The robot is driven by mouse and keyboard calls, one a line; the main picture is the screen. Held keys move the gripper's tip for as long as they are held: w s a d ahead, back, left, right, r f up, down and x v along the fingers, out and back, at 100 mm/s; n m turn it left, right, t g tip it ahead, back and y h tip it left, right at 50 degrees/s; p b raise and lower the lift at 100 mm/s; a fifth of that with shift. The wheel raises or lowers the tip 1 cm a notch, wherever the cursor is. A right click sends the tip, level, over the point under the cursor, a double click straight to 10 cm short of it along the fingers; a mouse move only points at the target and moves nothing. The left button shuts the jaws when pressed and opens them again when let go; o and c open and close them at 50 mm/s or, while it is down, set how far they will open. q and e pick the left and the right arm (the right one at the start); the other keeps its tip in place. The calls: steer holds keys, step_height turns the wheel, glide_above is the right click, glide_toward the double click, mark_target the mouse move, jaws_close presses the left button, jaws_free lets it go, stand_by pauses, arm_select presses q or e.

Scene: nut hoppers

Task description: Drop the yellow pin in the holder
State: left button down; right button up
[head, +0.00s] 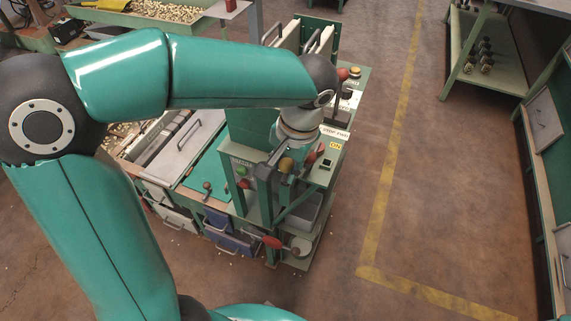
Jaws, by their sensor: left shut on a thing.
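My left arm reaches in from the left, over a green hopper machine (236,183). My left gripper (281,170) points down beside the machine's control side and is shut on a small yellow thing, apparently the yellow pin (287,164). Only its rounded yellow end shows clearly; the fingers hide the rest. I cannot make out the pin's holder for sure; small fittings sit on the green panel near the gripper. My right gripper is not in view.
A red-handled lever (313,154) is close to the right of the gripper. A yellow knob (355,73) sits on the machine's far corner. Drawers (232,243) and another red handle (272,242) are below. Open floor with a yellow line (383,180) lies to the right.

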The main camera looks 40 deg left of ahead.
arm_select(q)
steer(key=c, duration=0.8)
jaws_free()
steer(key=shift+o, duration=0.2)
steer(key=shift+r, duration=0.1)
step_height(320, 180, up, 12)
steer(key=d, duration=0.2)
steer(key=shift+d+f, duration=0.15)
steer(key=shift+f, duration=0.1)
steer(key=shift+r, duration=0.1)
step_height(320, 180, up, 9)
steer(key=d+p, duration=0.1)
steer(key=p, duration=0.8)
steer(key=shift+d+f, duration=0.2)
steer(key=shift+d, duration=0.15)
